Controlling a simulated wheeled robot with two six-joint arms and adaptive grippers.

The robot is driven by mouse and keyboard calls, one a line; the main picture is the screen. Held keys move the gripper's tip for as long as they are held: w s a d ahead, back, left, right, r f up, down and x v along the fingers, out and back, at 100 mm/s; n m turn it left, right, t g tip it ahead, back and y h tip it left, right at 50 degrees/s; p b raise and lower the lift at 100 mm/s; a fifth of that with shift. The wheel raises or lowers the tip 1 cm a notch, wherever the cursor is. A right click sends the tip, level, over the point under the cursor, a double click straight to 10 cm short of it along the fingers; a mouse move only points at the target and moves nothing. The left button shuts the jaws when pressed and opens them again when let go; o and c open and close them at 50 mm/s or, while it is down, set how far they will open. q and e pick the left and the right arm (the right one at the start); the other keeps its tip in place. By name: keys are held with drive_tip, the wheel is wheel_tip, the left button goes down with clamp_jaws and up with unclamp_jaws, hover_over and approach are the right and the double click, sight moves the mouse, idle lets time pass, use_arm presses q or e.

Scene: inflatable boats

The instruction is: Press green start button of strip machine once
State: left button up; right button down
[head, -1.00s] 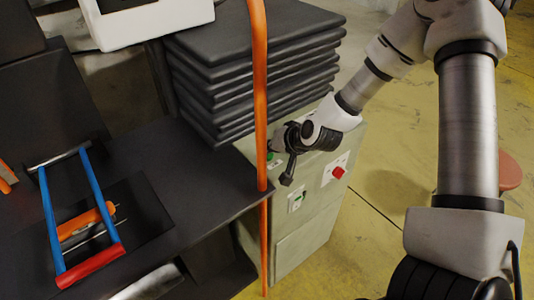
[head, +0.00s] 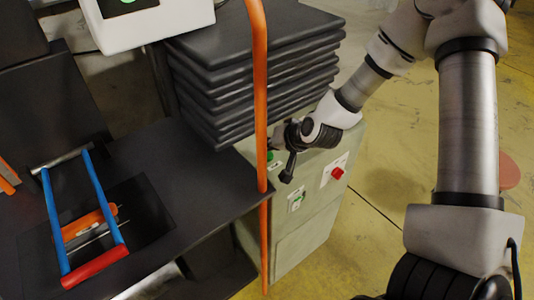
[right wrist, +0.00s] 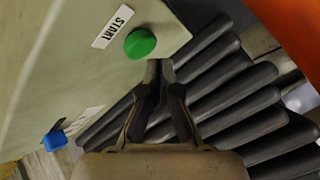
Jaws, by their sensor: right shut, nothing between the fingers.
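The green start button (right wrist: 140,43) is a round knob beside a START label (right wrist: 113,27) on the pale panel in the right wrist view. In the head view the pale machine cabinet (head: 305,235) stands under the stacked black slabs, and a bit of green (head: 270,155) shows beside my right gripper. My right gripper (right wrist: 160,66) is shut and empty, with its tips just beside the button's lower right edge; I cannot tell whether they touch. In the head view the right gripper (head: 289,165) is at the cabinet's upper face. My left gripper is not in view.
A red knob (head: 337,173) and a green-and-white switch (head: 296,200) sit on the cabinet. A blue knob (right wrist: 54,140) shows in the wrist view. An orange post (head: 260,100) and black slabs (head: 250,75) stand close to the gripper.

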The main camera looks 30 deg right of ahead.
sight(270, 156)
drive_tip(key=shift+r+p, duration=2.4)
drive_tip(key=shift+r, duration=0.2)
drive_tip(key=shift+f, duration=0.1)
drive_tip(key=shift+s+f, duration=0.1)
